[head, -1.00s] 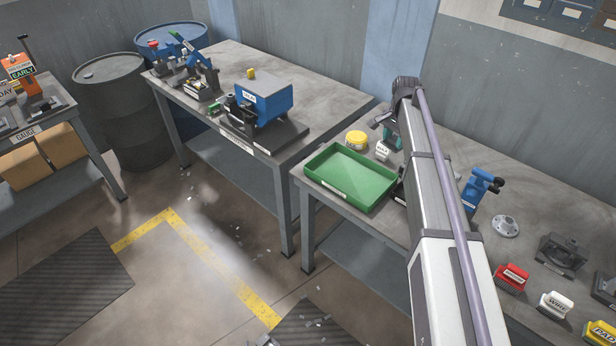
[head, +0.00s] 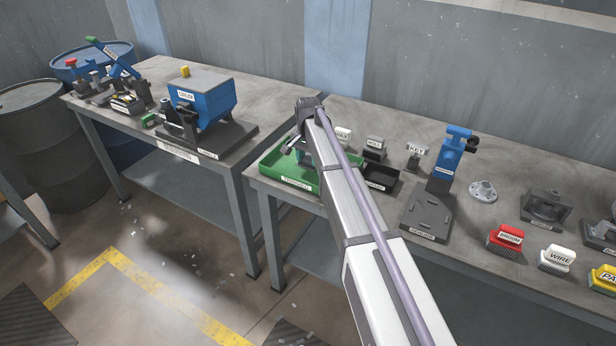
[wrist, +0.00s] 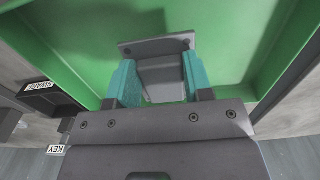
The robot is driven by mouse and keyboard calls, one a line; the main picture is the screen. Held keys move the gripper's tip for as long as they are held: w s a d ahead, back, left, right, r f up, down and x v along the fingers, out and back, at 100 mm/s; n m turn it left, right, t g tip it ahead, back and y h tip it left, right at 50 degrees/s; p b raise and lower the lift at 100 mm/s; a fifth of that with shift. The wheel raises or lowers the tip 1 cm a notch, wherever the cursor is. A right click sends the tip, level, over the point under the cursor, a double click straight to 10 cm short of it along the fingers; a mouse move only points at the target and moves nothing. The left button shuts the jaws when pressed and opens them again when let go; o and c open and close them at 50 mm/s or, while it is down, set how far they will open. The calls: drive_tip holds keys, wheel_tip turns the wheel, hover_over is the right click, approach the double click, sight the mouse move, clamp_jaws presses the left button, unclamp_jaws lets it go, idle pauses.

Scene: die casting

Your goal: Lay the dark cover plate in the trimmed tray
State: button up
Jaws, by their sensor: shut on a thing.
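The green tray (head: 327,185), labelled TRIMMED, stands at the left end of the right-hand bench. Its green floor and walls also fill most of the wrist view (wrist: 255,40). My gripper (wrist: 160,84), with teal fingers, is shut on the dark cover plate (wrist: 156,47). The plate shows as a grey flange with a raised block between the fingers, over the tray floor. A shadow lies on the floor beside it; I cannot tell whether it touches. In the head view my gripper (head: 299,146) is over the tray, and my arm hides part of both.
A black bin (head: 383,183) stands right beside the tray. A blue-topped fixture (head: 447,165), a round flange (head: 483,191) and labelled brushes (head: 506,239) stand further right. A blue trim machine (head: 201,100) is on the left bench.

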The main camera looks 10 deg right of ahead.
sight(308, 159)
wheel_tip(308, 159, down, 4)
drive_tip(key=b, duration=0.4)
drive_tip(key=shift+r, duration=0.3)
drive_tip(key=shift+f, duration=0.25)
drive_tip(key=o, duration=1.3)
drive_tip(key=shift+r, duration=0.1)
